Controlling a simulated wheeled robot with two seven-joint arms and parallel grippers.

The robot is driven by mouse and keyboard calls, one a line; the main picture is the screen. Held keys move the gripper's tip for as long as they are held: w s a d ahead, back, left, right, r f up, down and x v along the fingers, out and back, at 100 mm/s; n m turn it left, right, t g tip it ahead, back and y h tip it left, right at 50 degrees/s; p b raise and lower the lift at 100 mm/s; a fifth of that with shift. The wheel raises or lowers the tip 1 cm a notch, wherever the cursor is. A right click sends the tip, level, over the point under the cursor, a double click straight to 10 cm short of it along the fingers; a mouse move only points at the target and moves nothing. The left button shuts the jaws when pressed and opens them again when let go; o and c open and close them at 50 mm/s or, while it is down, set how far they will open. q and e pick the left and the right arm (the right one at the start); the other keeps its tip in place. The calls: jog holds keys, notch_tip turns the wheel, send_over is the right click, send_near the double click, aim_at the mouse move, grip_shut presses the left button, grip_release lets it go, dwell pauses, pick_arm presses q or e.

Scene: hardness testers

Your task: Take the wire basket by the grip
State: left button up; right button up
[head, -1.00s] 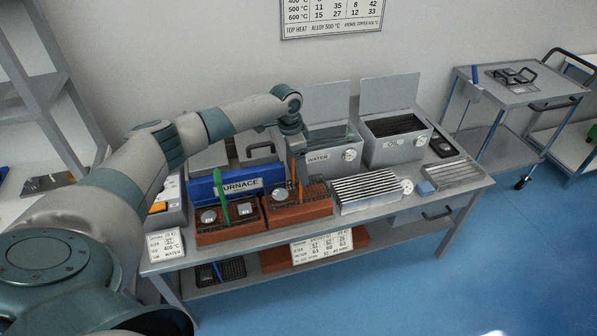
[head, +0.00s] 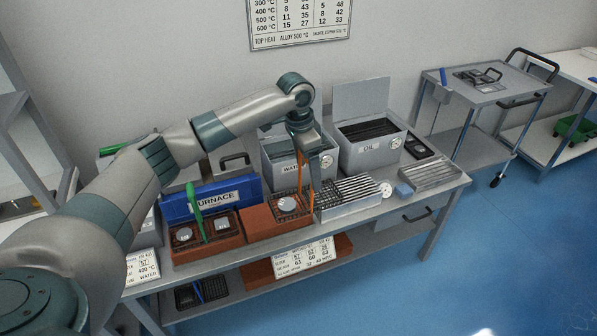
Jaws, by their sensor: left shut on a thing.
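A dark wire basket (head: 293,209) with a tall orange grip (head: 309,172) holds a round pale piece. It is at the right part of a red-brown brick block (head: 262,228), whose left end is bare. I cannot tell whether it touches the block or hangs just over it. My left gripper (head: 301,145) points down from above and is shut on the upper part of the orange grip. Its fingers partly hide the grip. A second wire basket (head: 224,223) with a green grip (head: 194,202) stands on another brick block to the left. My right gripper is out of view.
Behind are the blue furnace (head: 176,211), the water tank (head: 275,155) and the oil tank (head: 362,154) with its lid up. A finned metal rack (head: 335,208) stands close right of the basket. A cart (head: 490,95) is at the far right.

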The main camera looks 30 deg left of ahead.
pick_arm(q)
jog(key=shift+d+r, duration=0.15)
jog(key=shift+r, duration=0.05)
